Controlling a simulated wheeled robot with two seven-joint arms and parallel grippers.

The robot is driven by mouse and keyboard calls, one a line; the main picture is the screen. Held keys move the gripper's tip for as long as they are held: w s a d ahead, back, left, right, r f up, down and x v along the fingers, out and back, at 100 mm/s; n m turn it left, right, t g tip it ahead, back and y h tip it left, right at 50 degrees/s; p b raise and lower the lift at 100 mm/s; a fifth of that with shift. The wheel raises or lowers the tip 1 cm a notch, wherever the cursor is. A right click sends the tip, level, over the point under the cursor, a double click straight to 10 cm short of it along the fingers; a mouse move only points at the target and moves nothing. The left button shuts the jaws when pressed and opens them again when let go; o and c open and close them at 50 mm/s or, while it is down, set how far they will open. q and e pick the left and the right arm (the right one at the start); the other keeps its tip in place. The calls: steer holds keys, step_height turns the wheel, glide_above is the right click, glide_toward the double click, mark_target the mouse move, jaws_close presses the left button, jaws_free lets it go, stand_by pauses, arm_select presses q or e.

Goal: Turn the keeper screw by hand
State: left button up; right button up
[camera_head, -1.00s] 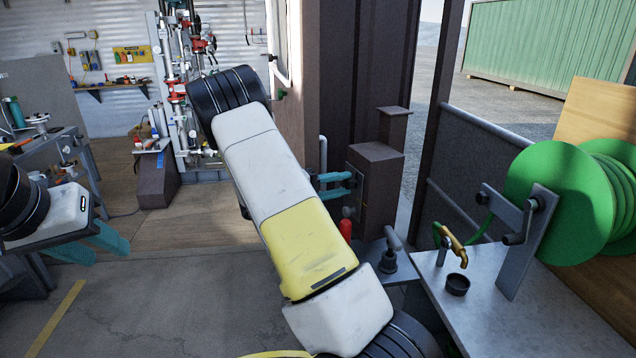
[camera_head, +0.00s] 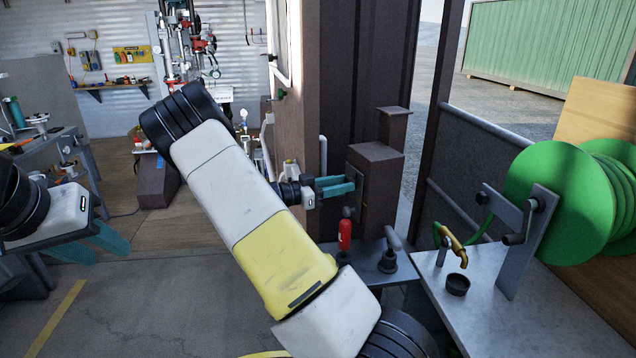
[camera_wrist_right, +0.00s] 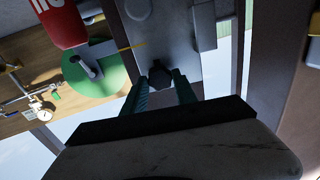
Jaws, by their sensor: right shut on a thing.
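The keeper screw shows in the right wrist view as a small dark knob (camera_wrist_right: 160,74) on a grey plate (camera_wrist_right: 175,40). My right gripper (camera_wrist_right: 161,86) is shut on it, with one teal finger on each side. In the head view this gripper (camera_head: 350,187) reaches from the left to the plate on the side of the brown box (camera_head: 380,170); the knob itself is hidden there by the fingers. My left gripper (camera_head: 110,248) is at the far left of the head view, open and empty, away from the box.
A red-handled thing (camera_head: 345,236) stands just below the right gripper, by a grey shelf with a dark fitting (camera_head: 388,260). A green hose reel (camera_head: 560,203) and a grey bench (camera_head: 480,318) with a small dark cup (camera_head: 457,284) are at the right.

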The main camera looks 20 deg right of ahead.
steer(key=shift+m, duration=0.9)
steer(key=o, duration=0.7)
steer(key=shift+m, duration=0.5)
steer(key=o, duration=0.4)
steer(key=shift+c, duration=0.2)
steer(key=shift+a, duration=0.1)
steer(key=shift+a, duration=2.9)
